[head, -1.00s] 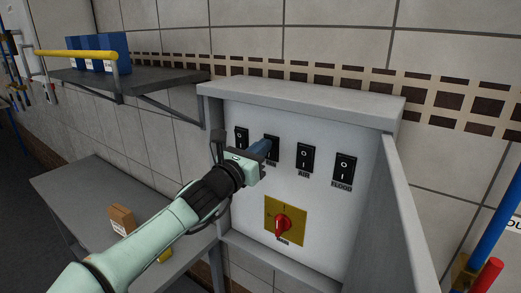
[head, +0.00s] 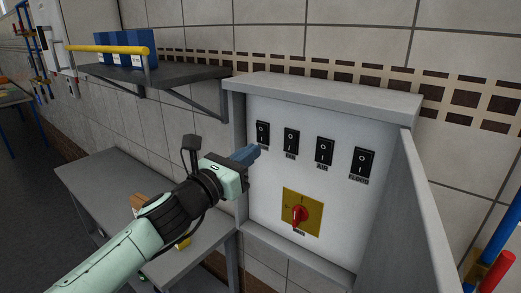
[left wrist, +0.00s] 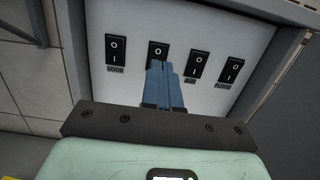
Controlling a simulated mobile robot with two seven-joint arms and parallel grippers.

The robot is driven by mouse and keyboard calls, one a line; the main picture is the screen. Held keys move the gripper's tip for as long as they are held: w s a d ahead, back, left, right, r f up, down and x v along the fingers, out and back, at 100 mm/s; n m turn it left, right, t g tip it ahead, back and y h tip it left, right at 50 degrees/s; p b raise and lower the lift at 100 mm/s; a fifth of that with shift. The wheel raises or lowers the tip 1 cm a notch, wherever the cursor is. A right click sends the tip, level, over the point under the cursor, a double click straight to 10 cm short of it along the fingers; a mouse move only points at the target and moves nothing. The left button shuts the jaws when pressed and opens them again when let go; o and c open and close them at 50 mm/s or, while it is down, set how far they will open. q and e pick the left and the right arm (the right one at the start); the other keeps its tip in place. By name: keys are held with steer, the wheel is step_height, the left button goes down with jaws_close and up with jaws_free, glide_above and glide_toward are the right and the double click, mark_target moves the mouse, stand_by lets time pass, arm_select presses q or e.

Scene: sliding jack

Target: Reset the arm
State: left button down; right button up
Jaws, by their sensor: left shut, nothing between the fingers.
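My left gripper (head: 252,153) is in front of the open panel box, at the left of its switch row in the head view. Its blue fingers are shut with nothing between them, and they stand apart from the panel. In the left wrist view the fingers (left wrist: 162,78) point up toward the row and cover the area below the second switch. Several black rocker switches line the panel (head: 270,165): one labelled DOOR (left wrist: 116,48), a second (head: 291,141), one labelled AIR (head: 324,151) and one labelled FLOOD (head: 363,162). My right gripper is not in view.
A red rotary knob on a yellow plate (head: 316,205) sits below the switches. The box's open door (head: 425,215) stands at the right. A grey table (head: 95,175) with a small brown box (head: 138,201) is at the left, below a shelf (head: 150,76) with blue binders.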

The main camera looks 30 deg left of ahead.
arm_select(q)
steer(key=shift+s, duration=0.5)
